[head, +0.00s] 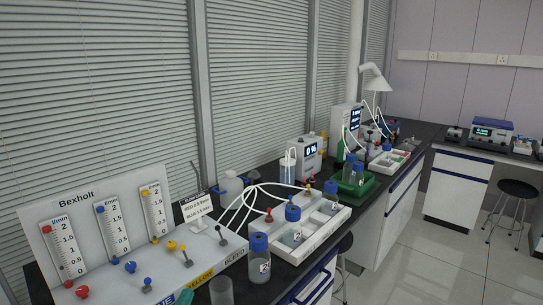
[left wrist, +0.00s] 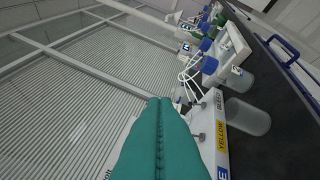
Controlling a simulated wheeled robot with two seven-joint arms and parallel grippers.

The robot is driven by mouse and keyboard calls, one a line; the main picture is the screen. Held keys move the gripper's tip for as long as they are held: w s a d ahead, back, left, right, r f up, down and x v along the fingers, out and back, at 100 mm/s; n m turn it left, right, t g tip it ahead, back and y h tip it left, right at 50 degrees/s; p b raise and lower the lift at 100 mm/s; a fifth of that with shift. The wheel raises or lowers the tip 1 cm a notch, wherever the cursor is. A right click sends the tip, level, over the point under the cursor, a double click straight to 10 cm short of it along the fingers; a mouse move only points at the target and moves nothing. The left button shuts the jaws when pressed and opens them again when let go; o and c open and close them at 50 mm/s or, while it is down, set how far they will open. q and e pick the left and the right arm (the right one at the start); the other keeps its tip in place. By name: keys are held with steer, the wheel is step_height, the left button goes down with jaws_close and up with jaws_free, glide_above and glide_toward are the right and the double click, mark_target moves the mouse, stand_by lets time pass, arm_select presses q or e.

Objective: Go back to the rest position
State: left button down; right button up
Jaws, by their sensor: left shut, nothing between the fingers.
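My left gripper (left wrist: 160,103) fills the lower middle of the left wrist view, its two long teal fingers pressed together with nothing between them. In the head view only a teal tip (head: 185,297) shows at the bottom edge, in front of the flowmeter panel (head: 84,226). In the wrist view the fingers lie beside the panel's base, where a yellow label (left wrist: 221,135) shows. I cannot tell the exact gap to the panel. My right gripper is in neither view.
A clear empty beaker (head: 221,290) and a blue-capped bottle (head: 259,262) stand near the gripper on the dark bench. A white tray (head: 338,218) with bottles stands behind them. White tubes arch over the bench. Open floor (head: 430,265) lies to the right.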

arm_select(q)
steer(key=s+a+f+n+g+y, duration=0.2)
steer(key=s+f+n+g, duration=0.2)
steer(key=f, duration=0.4)
steer(key=s+a+f+n+g+y, duration=0.1)
steer(key=s+a+f+n+g, duration=0.3)
steer(key=f, duration=0.3)
steer(key=s+d+f+n+g, duration=0.1)
steer(key=s+f+n+g, duration=0.1)
steer(key=s+f+g, duration=0.35)
steer(key=s+d+f+n+g, duration=0.1)
steer(key=s+f+n+g, duration=0.15)
steer(key=s, duration=0.65)
step_height(320, 180, down, 23)
steer(key=s+a+f+g, duration=0.1)
steer(key=s+f, duration=0.7)
steer(key=f, duration=0.1)
steer(key=s+a+f, duration=0.2)
steer(key=s+f, duration=0.7)
steer(key=f, duration=0.1)
steer(key=shift+a+g+h, duration=0.25)
steer(key=shift+g+h, duration=0.05)
steer(key=shift+g, duration=0.1)
